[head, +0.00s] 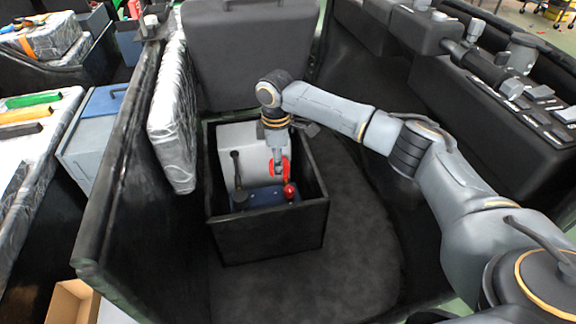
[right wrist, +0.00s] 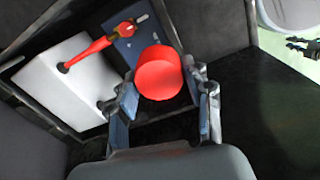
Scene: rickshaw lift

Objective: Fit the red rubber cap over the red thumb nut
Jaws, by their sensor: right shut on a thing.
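My right gripper (head: 279,164) reaches down into the black open box, and its fingers are shut on the red rubber cap (head: 285,168). In the right wrist view the cap (right wrist: 160,72) is a smooth red cylinder between the two fingertips (right wrist: 162,92). The red thumb nut (head: 290,191) shows just below and right of the cap, over the blue base. In the right wrist view a red elongated part (right wrist: 100,46) with a bright metal end lies beyond the cap, apart from it in the picture. The cap's open end is hidden. My left gripper is out of view.
The black box (head: 268,243) has raised walls close around my right gripper. Inside are a pale grey block (head: 235,145), a blue base (head: 262,198) and a dark upright lever (head: 237,172). Dark floor (head: 360,235) to the right of the box is clear.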

